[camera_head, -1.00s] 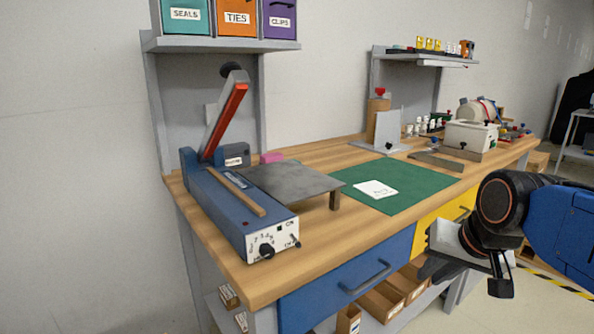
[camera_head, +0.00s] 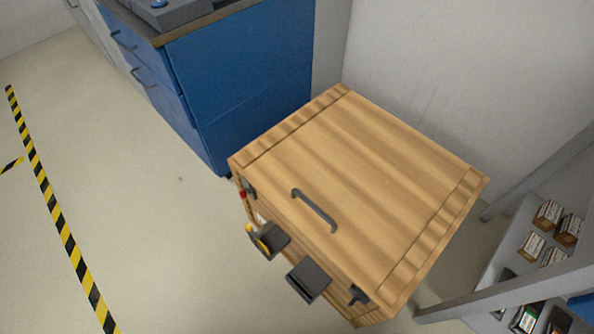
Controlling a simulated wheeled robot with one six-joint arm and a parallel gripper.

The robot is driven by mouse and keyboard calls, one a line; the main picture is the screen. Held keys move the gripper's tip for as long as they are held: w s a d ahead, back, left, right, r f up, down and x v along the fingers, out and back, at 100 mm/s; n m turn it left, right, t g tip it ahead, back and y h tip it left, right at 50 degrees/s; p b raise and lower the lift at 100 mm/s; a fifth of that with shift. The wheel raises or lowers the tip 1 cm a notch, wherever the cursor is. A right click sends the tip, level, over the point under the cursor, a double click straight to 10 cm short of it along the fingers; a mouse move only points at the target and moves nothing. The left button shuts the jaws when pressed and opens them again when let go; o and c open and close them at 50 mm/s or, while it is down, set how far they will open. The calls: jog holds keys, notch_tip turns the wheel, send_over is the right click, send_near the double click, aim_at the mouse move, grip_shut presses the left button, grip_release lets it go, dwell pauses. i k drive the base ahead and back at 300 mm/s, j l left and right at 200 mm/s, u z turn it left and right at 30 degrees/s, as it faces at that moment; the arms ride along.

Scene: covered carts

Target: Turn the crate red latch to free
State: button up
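A wooden crate (camera_head: 365,190) stands on the floor in the middle of the head view, seen from above at a slant. Its lid is down and carries a dark handle (camera_head: 314,211). A small red part (camera_head: 243,195), which looks like the red latch, is on the crate's front-left side near the upper left corner. It is small and seen at a steep angle, so its exact position cannot be told. A yellow part (camera_head: 262,245) sits lower on the same side. My gripper is not in view.
Two dark protruding pieces, one of them a box-like piece (camera_head: 308,281), stick out from the crate's front. A blue cabinet (camera_head: 240,85) stands behind. Shelving (camera_head: 500,300) with small boxes is at the right. Open floor (camera_head: 150,240) lies left, with a striped line (camera_head: 50,205).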

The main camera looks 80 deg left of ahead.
aim_at(243, 193)
jog(key=k+l+u, duration=0.25)
jog(key=k+u, duration=0.25)
jog(key=i+u, duration=0.1)
jog(key=u, duration=2.1)
jog(key=l+z, duration=0.1)
jog(key=l, duration=0.15)
jog(key=k+l+z, duration=0.15)
jog(key=l, duration=0.15)
